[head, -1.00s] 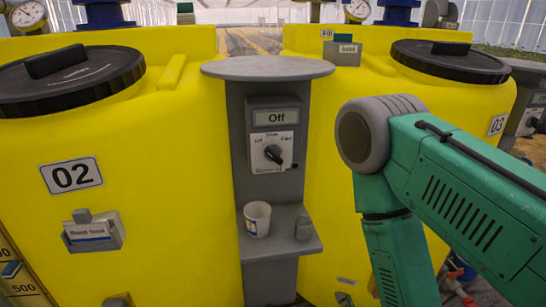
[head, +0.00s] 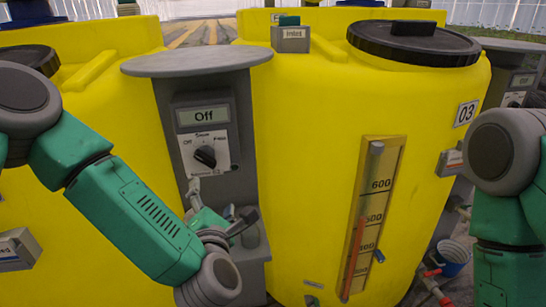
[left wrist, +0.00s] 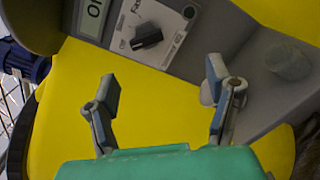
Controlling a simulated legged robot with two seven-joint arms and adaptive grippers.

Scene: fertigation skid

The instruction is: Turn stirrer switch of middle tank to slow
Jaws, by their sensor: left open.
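The stirrer switch (head: 205,157) is a black rotary knob on a white dial plate, on a grey post between two yellow tanks. The display (head: 203,115) above it reads "Off". The knob also shows in the left wrist view (left wrist: 147,37), apart from my fingers. My left gripper (head: 218,204) is open and empty, just below the dial plate and in front of the post. Its two spread fingers also show in the left wrist view (left wrist: 163,86). My right arm is at the right edge; its gripper is out of view.
A grey shelf (head: 256,256) juts from the post below, partly hidden by my left gripper; a small grey jar (left wrist: 290,61) stands there. The round grey top (head: 197,58) overhangs the display. Tank 03 (head: 315,180), with a level gauge, stands close right.

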